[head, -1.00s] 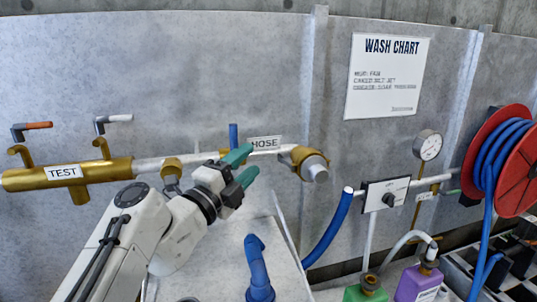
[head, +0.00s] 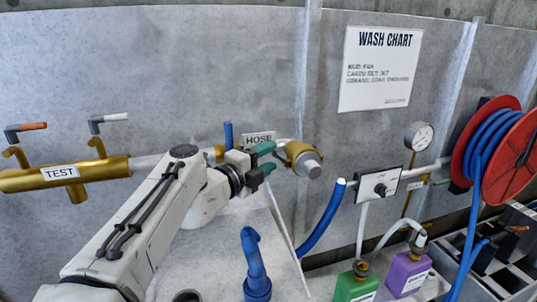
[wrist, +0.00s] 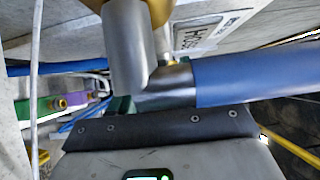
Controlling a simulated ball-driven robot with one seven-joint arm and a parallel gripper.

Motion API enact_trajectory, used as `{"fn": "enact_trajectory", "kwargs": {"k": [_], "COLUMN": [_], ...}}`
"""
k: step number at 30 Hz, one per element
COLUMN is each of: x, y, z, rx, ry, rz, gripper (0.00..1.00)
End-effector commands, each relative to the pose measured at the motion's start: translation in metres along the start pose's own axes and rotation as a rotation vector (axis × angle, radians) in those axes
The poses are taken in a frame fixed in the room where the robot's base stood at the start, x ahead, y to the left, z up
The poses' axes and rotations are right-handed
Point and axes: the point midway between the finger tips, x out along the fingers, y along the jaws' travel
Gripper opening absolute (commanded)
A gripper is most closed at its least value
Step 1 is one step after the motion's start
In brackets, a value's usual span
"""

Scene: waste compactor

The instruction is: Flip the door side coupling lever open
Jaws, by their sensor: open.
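The brass coupling (head: 294,152) with a grey round end (head: 311,164) is on the pipe below the HOSE sign. I cannot make out its door side lever in the head view. My gripper (head: 268,161) has green fingers, open, one above the other, just left of the coupling. Whether they touch it is unclear. In the wrist view a grey metal cylinder (wrist: 126,50) and a blue bar with a grey metal end (wrist: 240,80) cross close in front of my gripper. Brass (wrist: 160,8) shows at the top. The fingers are mostly hidden there. I see nothing held.
A blue upright handle (head: 228,134) stands left of the sign. A blue hose (head: 322,222) hangs right of the coupling, by the valve panel (head: 378,190). A blue bent pipe (head: 254,262) stands below. The brass TEST manifold (head: 62,175) is left, the red reel (head: 510,160) right.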

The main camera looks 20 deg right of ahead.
Motion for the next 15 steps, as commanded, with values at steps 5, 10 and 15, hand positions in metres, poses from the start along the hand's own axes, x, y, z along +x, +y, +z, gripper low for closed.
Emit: {"fn": "enact_trajectory", "kwargs": {"k": [5,10,15], "x": [0.0093,0.0098,0.0096], "y": [0.0002,0.0005,0.0004], "z": [0.0001,0.0001,0.0001], "rx": [0.0,0.0,0.0], "ry": [-0.001,-0.001,-0.001], "rz": [0.0,0.0,0.0], "gripper": [0.47,0.47,0.39]}}
